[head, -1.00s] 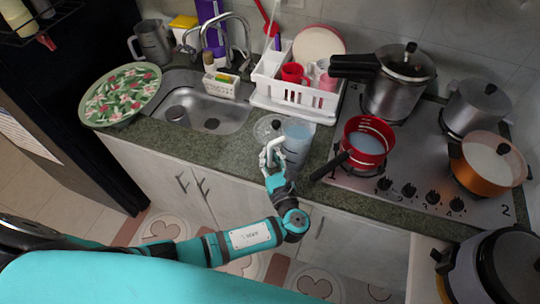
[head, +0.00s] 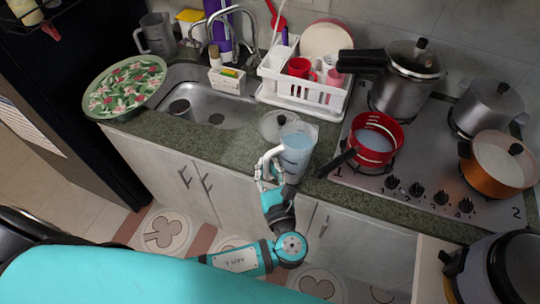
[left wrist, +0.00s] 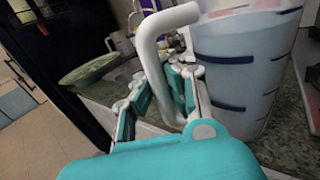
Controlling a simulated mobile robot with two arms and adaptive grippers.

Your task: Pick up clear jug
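The clear jug (head: 297,152), with pale blue-looking contents, is upright at the front edge of the counter, left of the stove. My left gripper (head: 268,172) is at the left side of the jug, shut on its white handle. In the left wrist view, the handle (left wrist: 150,50) runs down between the fingers (left wrist: 158,92), and the marked jug wall (left wrist: 238,65) fills the right side. Whether the jug's base touches the counter is hard to tell. My right gripper is not in view.
A glass lid (head: 277,125) lies just behind the jug. A red pan (head: 375,138) sits on the stove to the right, its dark handle (head: 337,162) pointing toward the jug. A white dish rack (head: 305,98) stands behind, and the sink (head: 212,105) is left.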

